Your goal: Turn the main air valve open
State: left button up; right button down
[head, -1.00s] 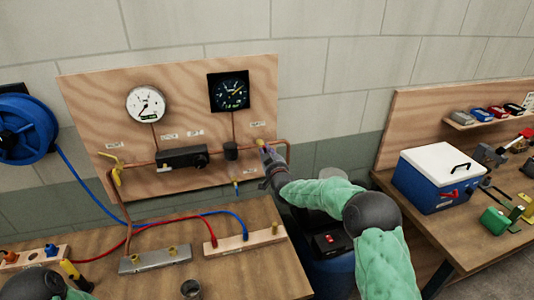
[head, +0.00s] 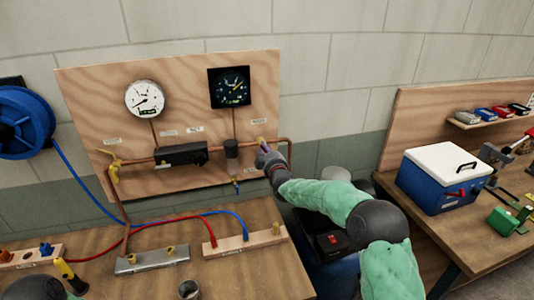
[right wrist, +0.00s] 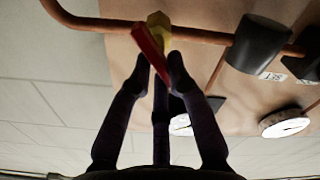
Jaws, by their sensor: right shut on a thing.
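A valve with a yellow body (right wrist: 158,20) and a red lever (right wrist: 150,50) sits on the copper pipe in the right wrist view. In the head view this valve (head: 261,139) is at the right end of the plywood panel. My right gripper (head: 266,156) is at it, its fingers (right wrist: 160,68) on either side of the lever's end and shut on it. The lever lies slanted to the pipe in the wrist view. Another yellow valve (head: 114,166) is at the panel's left end. My left gripper is out of view.
The panel (head: 90,100) also carries a white gauge (head: 145,99), a dark gauge (head: 229,87) and a black regulator (head: 181,155). A wooden bench (head: 250,270) with hoses and manifolds is below. A blue cooler (head: 445,180) stands on the right bench.

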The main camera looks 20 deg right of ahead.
jog(key=n, duration=0.3)
jog(key=a+n, duration=0.1)
jog(key=n, duration=0.2)
jog(key=f+n, duration=0.1)
jog(key=n, duration=0.3)
jog(key=shift+a, duration=0.2)
jog(key=shift+f, duration=0.2)
dwell(0.4)
jog(key=c, duration=1.4)
grip_release()
jog(key=shift+o, duration=1)
jog(key=shift+w+a, duration=0.1)
jog(key=shift+a, duration=0.05)
jog(key=shift+r, duration=0.1)
jog(key=shift+d, duration=0.2)
